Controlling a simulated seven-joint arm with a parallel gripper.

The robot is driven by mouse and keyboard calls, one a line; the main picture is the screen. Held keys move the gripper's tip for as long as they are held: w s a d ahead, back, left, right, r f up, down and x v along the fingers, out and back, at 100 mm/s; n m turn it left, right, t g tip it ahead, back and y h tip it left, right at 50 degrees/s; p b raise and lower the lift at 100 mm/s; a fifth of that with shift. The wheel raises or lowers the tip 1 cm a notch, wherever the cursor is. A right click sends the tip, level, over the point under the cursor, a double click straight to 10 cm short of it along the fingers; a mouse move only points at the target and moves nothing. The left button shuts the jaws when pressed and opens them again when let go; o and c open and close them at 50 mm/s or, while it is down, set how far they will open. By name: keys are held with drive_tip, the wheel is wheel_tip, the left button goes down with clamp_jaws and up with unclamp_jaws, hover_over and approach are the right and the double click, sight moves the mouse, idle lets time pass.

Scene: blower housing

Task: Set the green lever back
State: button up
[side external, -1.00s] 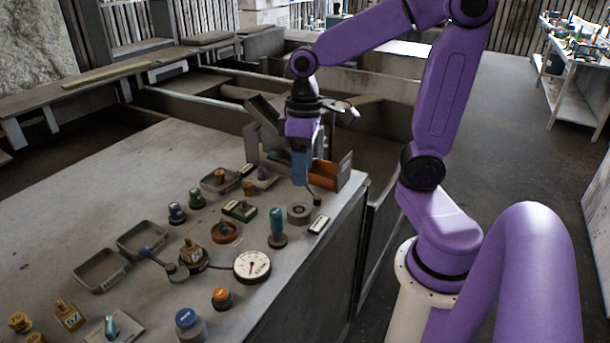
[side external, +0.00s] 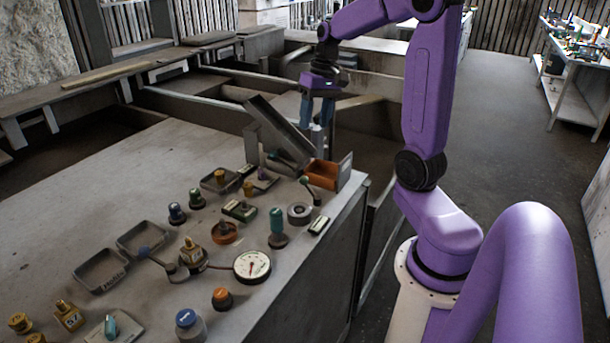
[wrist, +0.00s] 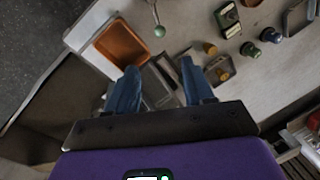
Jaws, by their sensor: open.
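The green lever (side external: 304,180) stands near the far right corner of the bench, just in front of an orange bin. Its dark stem leans, with the green ball end up and toward the far left of its base. In the wrist view the green ball (wrist: 159,31) shows beyond the fingertips, with the stem running to the top edge. My gripper (side external: 317,125) is raised behind the orange bin, apart from the lever. Its two blue fingers (wrist: 158,68) are spread with nothing between them.
A grey ring (side external: 299,213), a teal handle (side external: 277,226) and a dial gauge (side external: 252,266) are close by.

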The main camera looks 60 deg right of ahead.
sight(310, 190)
drive_tip(key=a+f, duration=0.1)
drive_tip(key=f, duration=0.4)
drive_tip(key=w+a+f, duration=0.1)
drive_tip(key=f, duration=0.9)
drive_tip(key=shift+w+a+f, duration=0.15)
drive_tip(key=shift+a+f, duration=0.2)
drive_tip(key=shift+a, duration=0.05)
clamp_jaws()
